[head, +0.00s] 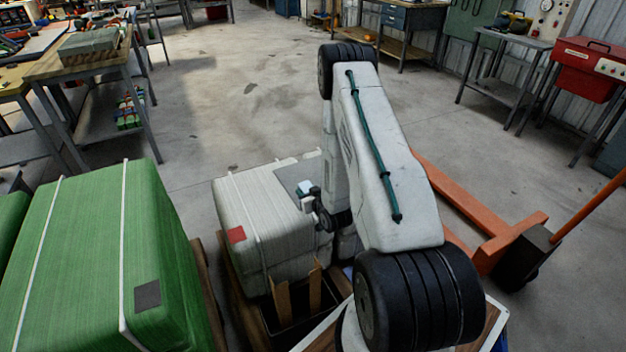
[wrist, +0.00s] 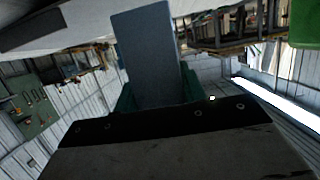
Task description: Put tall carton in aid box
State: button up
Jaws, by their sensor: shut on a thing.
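My gripper (wrist: 157,92) shows dark green fingers in the wrist view, on both sides of a plain blue-grey slab-like block. It is shut on this block, which may be the tall carton (wrist: 148,50); no label shows on it. In the head view my arm covers most of the gripper, and only a small pale and teal part shows beside the white bale. I cannot make out the held block there. A dark open container (head: 291,322) with tan upright pieces stands in front of the white bale. I cannot tell whether it is the aid box.
A white strapped bale (head: 262,225) with a red patch stands close left of my arm. A large green bale (head: 95,262) is at the left. An orange pallet jack (head: 500,240) is at the right. Workbenches line the back and left; the floor between is clear.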

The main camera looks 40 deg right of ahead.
jog(key=shift+w+a+f, duration=0.15)
jog(key=shift+w+f, duration=0.7)
jog(key=shift+w, duration=1.75)
jog(key=shift+w+a+f, duration=0.15)
jog(key=shift+w+f, duration=0.7)
jog(key=shift+w, duration=1.8)
jog(key=shift+w+a+f, duration=0.15)
jog(key=shift+w+f, duration=0.7)
jog(key=shift+w, duration=1.75)
jog(key=shift+f, duration=0.2)
jog(key=o, duration=1)
jog(key=shift+c, duration=0.2)
jog(key=shift+r, duration=0.2)
